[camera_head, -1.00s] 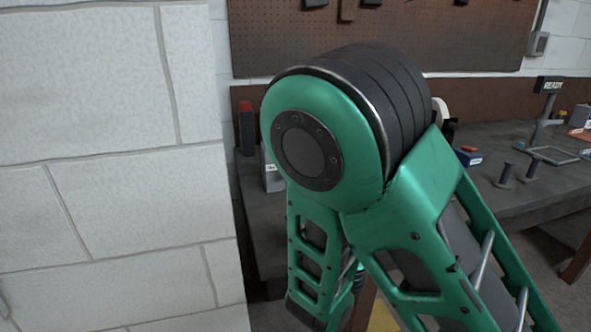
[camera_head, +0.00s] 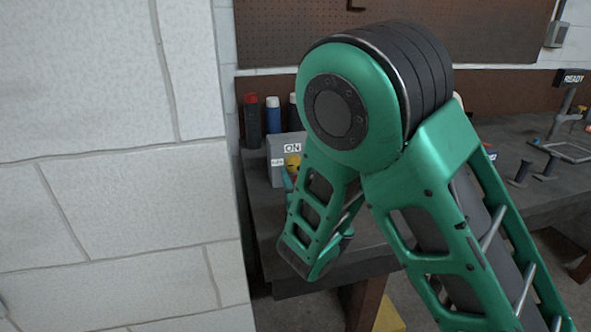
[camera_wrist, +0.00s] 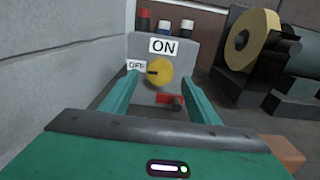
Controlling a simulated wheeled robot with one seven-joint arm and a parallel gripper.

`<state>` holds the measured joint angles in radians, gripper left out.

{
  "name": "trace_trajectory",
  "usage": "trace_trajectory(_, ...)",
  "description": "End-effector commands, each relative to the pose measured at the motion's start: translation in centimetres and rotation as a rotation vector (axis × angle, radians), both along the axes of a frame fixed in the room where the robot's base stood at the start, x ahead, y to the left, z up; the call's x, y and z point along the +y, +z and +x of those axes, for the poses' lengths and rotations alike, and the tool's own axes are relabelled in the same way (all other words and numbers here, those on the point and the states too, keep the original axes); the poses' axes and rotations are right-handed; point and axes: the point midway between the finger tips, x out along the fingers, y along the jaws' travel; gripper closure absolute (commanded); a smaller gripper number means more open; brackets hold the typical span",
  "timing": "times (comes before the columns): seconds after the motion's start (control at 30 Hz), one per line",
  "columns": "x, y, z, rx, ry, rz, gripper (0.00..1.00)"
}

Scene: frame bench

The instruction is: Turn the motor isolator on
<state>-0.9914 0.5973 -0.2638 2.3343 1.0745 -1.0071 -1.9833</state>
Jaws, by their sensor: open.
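The motor isolator is a grey box (camera_wrist: 185,52) with an ON label above and an OFF label at the left of its round yellow knob (camera_wrist: 162,72). The dark mark on the knob points left, toward OFF. In the head view the isolator (camera_head: 279,150) stands on the bench, partly hidden by my arm. My gripper (camera_wrist: 160,78) is open and empty, its two teal fingers reaching toward the knob, one on each side in the wrist view. I cannot tell whether they touch it. A red part (camera_wrist: 168,99) shows below the knob.
A pale block wall (camera_head: 130,180) is close on the left. In the wrist view a machine with a yellowish wheel (camera_wrist: 252,40) stands at the right. The bench (camera_head: 262,215) continues right.

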Motion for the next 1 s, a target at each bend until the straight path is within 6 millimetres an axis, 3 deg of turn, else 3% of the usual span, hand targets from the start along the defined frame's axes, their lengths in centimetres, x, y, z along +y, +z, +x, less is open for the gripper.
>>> trace_trajectory(0.3, 0.7, 0.1, 3.2, -0.001, -0.002, 0.002, 0.45)
trace_trajectory(0.7, 0.9, 0.1, 3.7, -0.001, 0.0, 0.0, 0.45)
trace_trajectory(0.9, 0.9, 0.1, 3.7, -0.001, 0.0, 0.0, 0.86)
trace_trajectory(1.0, 0.9, 0.1, 3.7, -0.001, 0.0, 0.0, 0.86)
